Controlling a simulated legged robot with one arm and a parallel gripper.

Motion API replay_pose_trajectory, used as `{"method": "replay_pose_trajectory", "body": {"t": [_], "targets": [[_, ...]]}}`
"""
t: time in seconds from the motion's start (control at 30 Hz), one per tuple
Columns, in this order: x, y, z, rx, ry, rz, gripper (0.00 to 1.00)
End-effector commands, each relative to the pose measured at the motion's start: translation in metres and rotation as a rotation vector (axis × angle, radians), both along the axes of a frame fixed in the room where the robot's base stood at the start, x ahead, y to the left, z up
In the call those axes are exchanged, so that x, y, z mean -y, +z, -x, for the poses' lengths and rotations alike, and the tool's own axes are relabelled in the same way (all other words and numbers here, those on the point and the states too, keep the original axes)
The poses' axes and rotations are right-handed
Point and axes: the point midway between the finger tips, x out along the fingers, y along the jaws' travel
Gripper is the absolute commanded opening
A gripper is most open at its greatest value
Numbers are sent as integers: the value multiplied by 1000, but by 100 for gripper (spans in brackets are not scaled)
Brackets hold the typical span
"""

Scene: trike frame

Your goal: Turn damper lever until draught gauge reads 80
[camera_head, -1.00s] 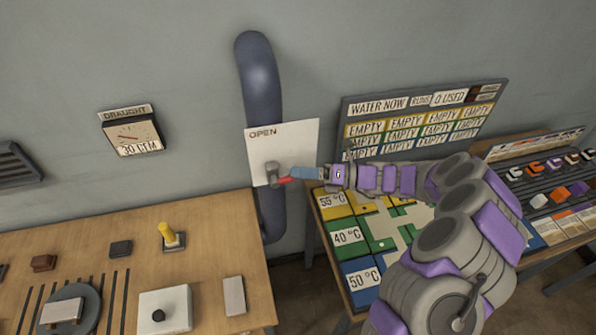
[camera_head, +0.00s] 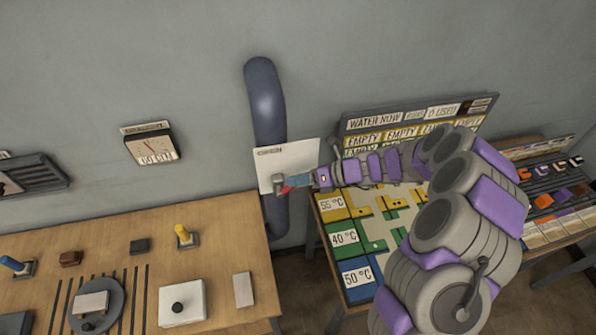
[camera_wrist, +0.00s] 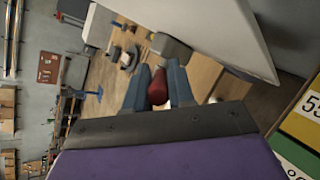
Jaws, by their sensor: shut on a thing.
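The damper lever has a grey hub (camera_head: 278,181) and a red handle (camera_head: 286,190), in front of a white plate (camera_head: 300,152) on the blue-grey pipe (camera_head: 266,100). My gripper (camera_head: 291,185) comes from the right and is shut on the red handle. In the wrist view the red handle (camera_wrist: 158,84) sits between the two blue fingers (camera_wrist: 158,90), with the grey hub (camera_wrist: 171,48) beyond. The draught gauge (camera_head: 150,146) hangs on the wall at left. Its label seems to read 60 CFM, and its red needle points up and left.
A wooden table (camera_head: 215,225) stands at lower left with yellow (camera_head: 183,235) and blue (camera_head: 14,264) levers, a white box (camera_head: 181,302) and small blocks. A board of temperature cards (camera_head: 345,238) lies under my arm. A wall vent (camera_head: 30,175) is at far left.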

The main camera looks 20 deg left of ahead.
Motion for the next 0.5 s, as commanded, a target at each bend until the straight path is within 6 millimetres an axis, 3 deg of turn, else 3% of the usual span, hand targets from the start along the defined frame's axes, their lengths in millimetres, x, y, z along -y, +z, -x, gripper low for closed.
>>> {"method": "replay_pose_trajectory", "body": {"t": [0.5], "targets": [[-5,7,3,60,-1,94,0]]}}
